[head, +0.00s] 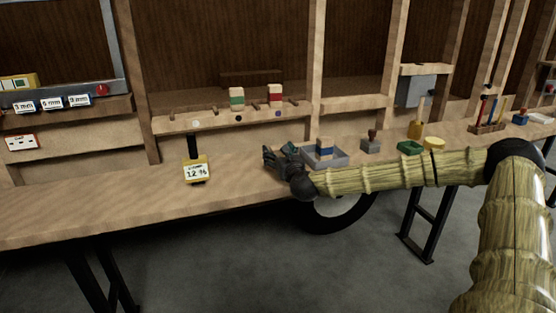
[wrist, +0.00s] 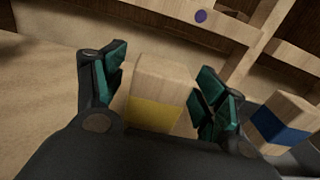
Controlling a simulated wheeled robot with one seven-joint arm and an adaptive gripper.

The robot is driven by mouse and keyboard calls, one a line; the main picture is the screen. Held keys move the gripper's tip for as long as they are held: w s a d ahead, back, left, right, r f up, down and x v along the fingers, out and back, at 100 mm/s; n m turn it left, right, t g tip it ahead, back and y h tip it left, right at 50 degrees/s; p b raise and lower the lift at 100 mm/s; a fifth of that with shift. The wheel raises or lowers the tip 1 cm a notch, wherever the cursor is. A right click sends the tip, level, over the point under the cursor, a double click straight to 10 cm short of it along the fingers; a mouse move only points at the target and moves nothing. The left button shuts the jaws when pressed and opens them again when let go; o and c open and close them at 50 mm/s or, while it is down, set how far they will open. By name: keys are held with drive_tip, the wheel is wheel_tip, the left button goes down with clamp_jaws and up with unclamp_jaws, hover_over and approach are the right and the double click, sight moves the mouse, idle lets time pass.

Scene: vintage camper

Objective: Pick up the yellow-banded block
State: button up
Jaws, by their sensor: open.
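The yellow-banded block (wrist: 154,97), pale wood with a yellow band, stands on the wooden bench in the wrist view. My gripper (wrist: 160,72) is open, with one finger on each side of the block. A gap shows left of the block and another to its right, so the fingers do not appear to press on it. In the head view my gripper (head: 279,157) is low over the bench, left of a grey tray. I cannot make out the yellow-banded block there; the gripper seems to hide it.
A blue-banded block (head: 325,147) is in the grey tray (head: 340,161), close to my gripper's right; it also shows in the wrist view (wrist: 284,124). A shelf behind holds a green-banded block (head: 237,98) and a red-banded block (head: 275,96). A yellow meter (head: 196,170) stands left.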

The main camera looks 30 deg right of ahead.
drive_tip(key=shift+w+d, duration=0.1)
drive_tip(key=shift+w, duration=0.2)
drive_tip(key=shift+c, duration=0.4)
drive_tip(key=c, duration=1.1)
drive_tip(key=shift+r, duration=0.1)
